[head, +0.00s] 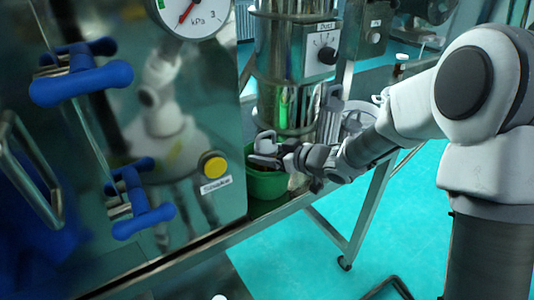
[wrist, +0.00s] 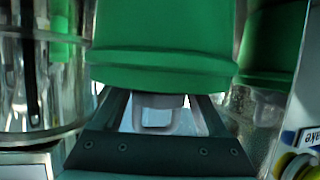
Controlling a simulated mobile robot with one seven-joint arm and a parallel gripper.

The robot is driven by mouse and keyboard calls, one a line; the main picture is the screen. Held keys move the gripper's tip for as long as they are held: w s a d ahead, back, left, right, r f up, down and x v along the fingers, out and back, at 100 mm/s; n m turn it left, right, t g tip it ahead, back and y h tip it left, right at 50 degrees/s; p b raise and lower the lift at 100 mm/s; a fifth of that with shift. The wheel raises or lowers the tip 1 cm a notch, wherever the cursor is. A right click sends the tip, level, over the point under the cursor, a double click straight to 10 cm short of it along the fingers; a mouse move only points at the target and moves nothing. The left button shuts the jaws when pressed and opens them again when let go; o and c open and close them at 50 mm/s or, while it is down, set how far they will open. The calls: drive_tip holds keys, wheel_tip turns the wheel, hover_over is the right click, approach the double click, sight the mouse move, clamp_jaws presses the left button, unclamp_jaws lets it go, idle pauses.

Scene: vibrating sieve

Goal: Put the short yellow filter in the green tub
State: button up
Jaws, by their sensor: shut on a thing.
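The green tub (head: 267,184) stands on the metal bench beside the steel cabinet. In the wrist view the tub (wrist: 160,45) fills the top middle, close beyond my fingers, with the picture upside down. My gripper (head: 268,148) is at the tub's rim in the head view. In the wrist view my gripper (wrist: 160,108) has both fingers around a pale grey loop-shaped piece (wrist: 158,115). I cannot tell whether this piece belongs to a filter or to something else. I cannot make out the short yellow filter in either view. The tub's inside is mostly hidden.
The steel cabinet (head: 225,135) with blue clamp knobs (head: 80,77) and a yellow button (head: 214,165) stands close left of the tub. The shiny sieve column (head: 288,100) rises just behind it. The open turquoise floor (head: 300,255) lies in front of the bench.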

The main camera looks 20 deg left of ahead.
drive_tip(key=shift+f, duration=0.15)
drive_tip(key=o, duration=1.4)
drive_tip(key=shift+d+r, duration=0.1)
drive_tip(key=shift+r, duration=0.15)
drive_tip(key=p+v, duration=0.1)
drive_tip(key=v, duration=1)
drive_tip(key=shift+s+d+r, duration=0.15)
drive_tip(key=shift+d+r, duration=0.05)
drive_tip(key=shift+d, duration=0.15)
